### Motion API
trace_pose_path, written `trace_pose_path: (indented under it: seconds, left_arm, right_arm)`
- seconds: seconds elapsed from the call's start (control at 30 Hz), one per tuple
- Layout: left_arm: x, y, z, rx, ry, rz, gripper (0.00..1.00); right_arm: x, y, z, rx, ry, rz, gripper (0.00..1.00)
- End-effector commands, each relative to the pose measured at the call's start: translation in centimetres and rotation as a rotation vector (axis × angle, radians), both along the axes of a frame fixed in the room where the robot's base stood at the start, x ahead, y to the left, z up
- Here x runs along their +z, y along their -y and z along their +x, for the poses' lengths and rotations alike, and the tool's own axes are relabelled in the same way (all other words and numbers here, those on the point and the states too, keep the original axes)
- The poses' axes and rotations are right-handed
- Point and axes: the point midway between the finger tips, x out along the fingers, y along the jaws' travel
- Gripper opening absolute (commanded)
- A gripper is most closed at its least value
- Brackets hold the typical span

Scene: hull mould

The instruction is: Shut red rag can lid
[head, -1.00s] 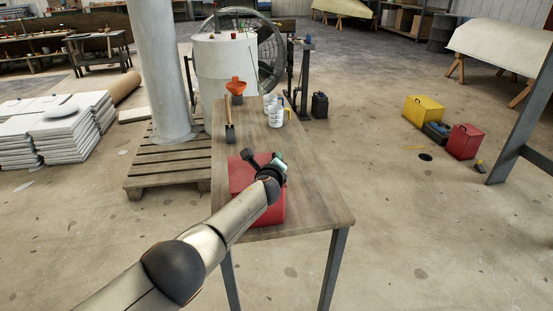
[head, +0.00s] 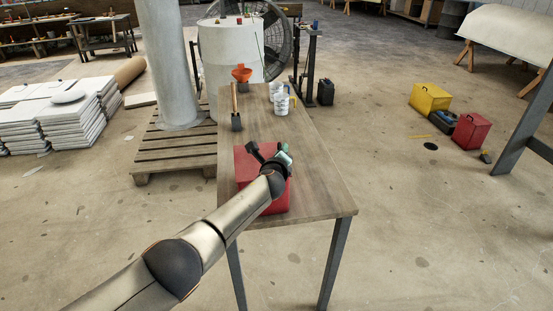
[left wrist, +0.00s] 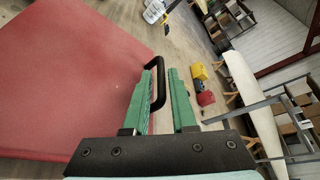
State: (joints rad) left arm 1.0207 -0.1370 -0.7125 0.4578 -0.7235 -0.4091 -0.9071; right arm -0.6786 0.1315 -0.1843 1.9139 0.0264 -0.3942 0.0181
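The red can (head: 262,205) stands near the front end of the wooden table (head: 325,195). My left arm crosses in front of it and hides part of it. My left gripper (head: 268,152) is over the can's upper right part. In the left wrist view a broad flat red panel (left wrist: 75,75) of the can fills the left side. A black loop handle (left wrist: 159,88) sticks out from its edge. The green fingers (left wrist: 167,90) stand apart, with the handle close by the left finger. I cannot tell whether the lid is fully down. My right gripper is not in view.
Farther back on the table are a wooden-handled brush (head: 235,108), an orange funnel (head: 242,74) and white cups (head: 281,103). A pallet (head: 175,152) lies left of the table. Yellow (head: 429,98) and red (head: 471,130) boxes stand on the floor at right.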

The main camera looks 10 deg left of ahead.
Motion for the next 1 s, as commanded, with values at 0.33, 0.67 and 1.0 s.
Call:
trace_pose_path:
  seconds: [0.33,0.67,1.0]
  left_arm:
    - [0.9,-0.2,-2.6,0.002,0.001,-0.002,0.25]
    - [1.7,-0.2,-5.6,0.0,0.0,0.001,0.25]
    - [2.6,-0.2,-9.2,-0.002,0.0,0.002,0.25]
  right_arm:
    - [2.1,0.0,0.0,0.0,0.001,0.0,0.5]
    - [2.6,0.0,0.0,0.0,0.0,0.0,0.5]
    - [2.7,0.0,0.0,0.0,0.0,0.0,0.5]
